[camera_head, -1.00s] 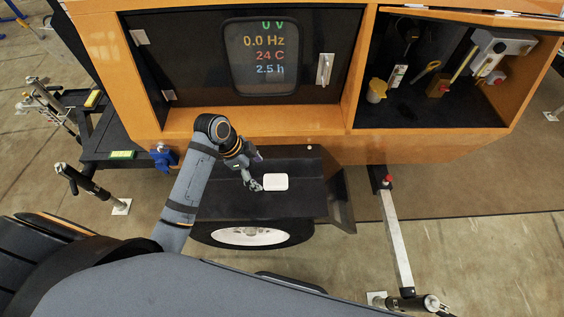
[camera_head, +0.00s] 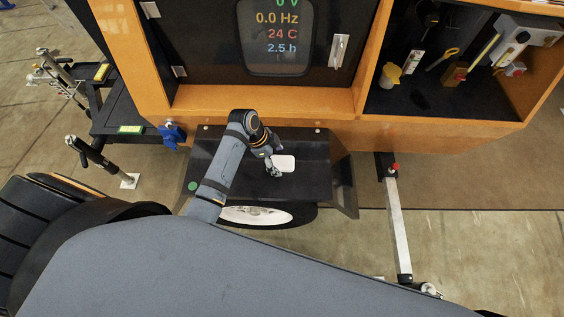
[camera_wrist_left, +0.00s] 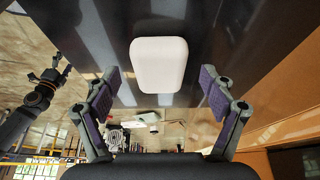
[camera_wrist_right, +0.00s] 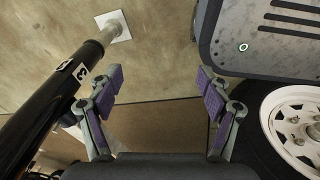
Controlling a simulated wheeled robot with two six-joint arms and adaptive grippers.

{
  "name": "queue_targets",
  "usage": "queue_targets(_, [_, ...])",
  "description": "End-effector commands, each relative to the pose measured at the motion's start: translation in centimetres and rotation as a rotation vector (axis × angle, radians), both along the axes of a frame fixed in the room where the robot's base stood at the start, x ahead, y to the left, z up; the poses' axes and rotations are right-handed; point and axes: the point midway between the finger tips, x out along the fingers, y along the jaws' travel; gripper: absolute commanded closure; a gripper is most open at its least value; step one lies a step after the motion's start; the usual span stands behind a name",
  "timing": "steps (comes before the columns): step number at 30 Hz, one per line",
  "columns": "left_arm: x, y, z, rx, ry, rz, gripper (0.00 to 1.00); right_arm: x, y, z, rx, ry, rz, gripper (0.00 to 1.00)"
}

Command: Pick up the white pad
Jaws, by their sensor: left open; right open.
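The white pad (camera_head: 284,163) is a small rounded block lying on the black fender plate (camera_head: 310,180) above the wheel. In the left wrist view the pad (camera_wrist_left: 159,65) sits between and beyond the fingertips, untouched. My left gripper (camera_head: 274,171) is at the pad's left and near side in the head view, and its open, empty fingers show in the left wrist view (camera_wrist_left: 160,85). My right gripper (camera_wrist_right: 160,85) is open and empty in the right wrist view, away from the pad; it does not show clearly in the head view.
The orange cabinet (camera_head: 300,104) rises behind the plate, with a display door and an open compartment (camera_head: 440,85) of tools. A metal outrigger bar (camera_head: 398,225) stands to the right. In the right wrist view a black post (camera_wrist_right: 55,100) and a wheel (camera_wrist_right: 298,120) flank the gripper.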

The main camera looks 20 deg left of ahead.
Motion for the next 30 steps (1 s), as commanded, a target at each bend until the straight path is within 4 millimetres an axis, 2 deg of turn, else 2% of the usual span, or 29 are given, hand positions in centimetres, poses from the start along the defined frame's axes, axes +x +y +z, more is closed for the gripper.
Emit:
queue_targets(3, [0.0, -0.5, -1.0, -0.002, 0.002, 0.000, 0.17, -1.0, 0.1, -0.1, 0.002, 0.015, -0.001, 0.22])
queue_targets(10, [0.1, -0.5, -1.1, 0.000, 0.000, 0.000, 0.18, -1.7, 0.2, -0.2, 0.002, 0.026, -0.002, 0.22])
queue_targets(21, [0.1, -0.4, -1.1, 0.000, 0.000, 0.000, 0.69, -1.3, 0.1, -0.2, 0.002, 0.021, -0.001, 0.22])
queue_targets(30, [0.1, -0.4, -0.9, 0.000, -0.001, 0.000, 0.71, -1.2, 0.0, -0.2, 0.000, 0.019, 0.000, 0.22])
